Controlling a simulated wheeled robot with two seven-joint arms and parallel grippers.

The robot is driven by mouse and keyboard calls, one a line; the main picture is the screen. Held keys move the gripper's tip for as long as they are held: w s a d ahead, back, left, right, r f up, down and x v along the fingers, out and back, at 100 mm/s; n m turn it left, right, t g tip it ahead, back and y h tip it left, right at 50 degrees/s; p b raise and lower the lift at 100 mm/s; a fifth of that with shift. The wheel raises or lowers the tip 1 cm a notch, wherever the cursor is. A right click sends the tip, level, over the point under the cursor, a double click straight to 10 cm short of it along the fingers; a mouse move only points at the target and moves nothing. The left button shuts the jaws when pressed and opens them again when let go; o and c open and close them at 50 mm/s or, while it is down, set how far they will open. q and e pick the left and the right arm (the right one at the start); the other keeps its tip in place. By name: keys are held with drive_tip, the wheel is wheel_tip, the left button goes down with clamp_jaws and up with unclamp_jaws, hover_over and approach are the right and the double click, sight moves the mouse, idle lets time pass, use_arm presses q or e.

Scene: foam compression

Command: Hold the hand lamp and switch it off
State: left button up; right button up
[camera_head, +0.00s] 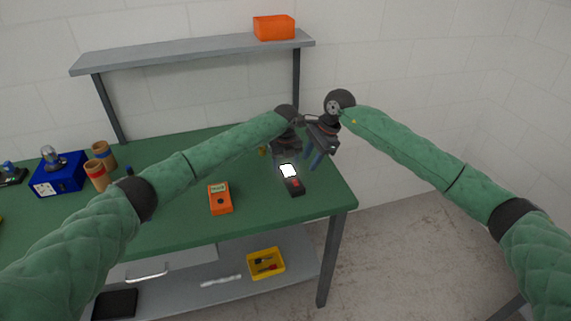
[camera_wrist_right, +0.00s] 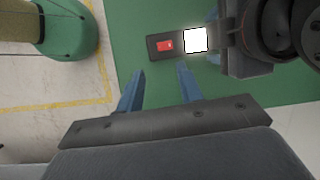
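The hand lamp (camera_head: 296,186) lies on the green table near its right end. It is a dark body with a bright white lit panel and a red switch. In the right wrist view the lamp's red switch (camera_wrist_right: 165,46) faces the camera, beside the glowing panel. My left gripper (camera_head: 287,158) is at the lamp's lit end; its fingers are mostly hidden, so I cannot tell whether it grips the lamp. My right gripper (camera_head: 314,161) is just right of the lamp. Its two blue fingers (camera_wrist_right: 158,84) are apart with nothing between them, short of the switch.
An orange meter (camera_head: 220,199) lies left of the lamp on the green table (camera_head: 275,215). A blue box (camera_head: 59,175) and brown cylinders (camera_head: 96,174) stand farther left. A grey shelf (camera_head: 190,55) with an orange box (camera_head: 274,27) is behind. A yellow bin (camera_head: 266,263) sits below.

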use_arm(q)
drive_tip(key=c, duration=0.7)
drive_tip(key=shift+c, duration=0.3)
use_arm(e)
drive_tip(key=shift+s+f, duration=0.15)
drive_tip(key=shift+f, duration=0.1)
drive_tip(key=c, duration=0.6)
drive_tip(key=shift+s+d+f, duration=0.1)
drive_tip(key=shift+f, duration=0.25)
clamp_jaws()
drive_tip(key=w+d+r+n+g+y, duration=0.1)
drive_tip(key=d+r+n+y, duration=0.1)
drive_tip(key=n, duration=1.6)
drive_tip(key=w+d+r+n+y, duration=0.2)
drive_tip(key=n, duration=1.5)
drive_tip(key=shift+w+n+g, duration=0.15)
drive_tip(key=shift+n+g, duration=0.25)
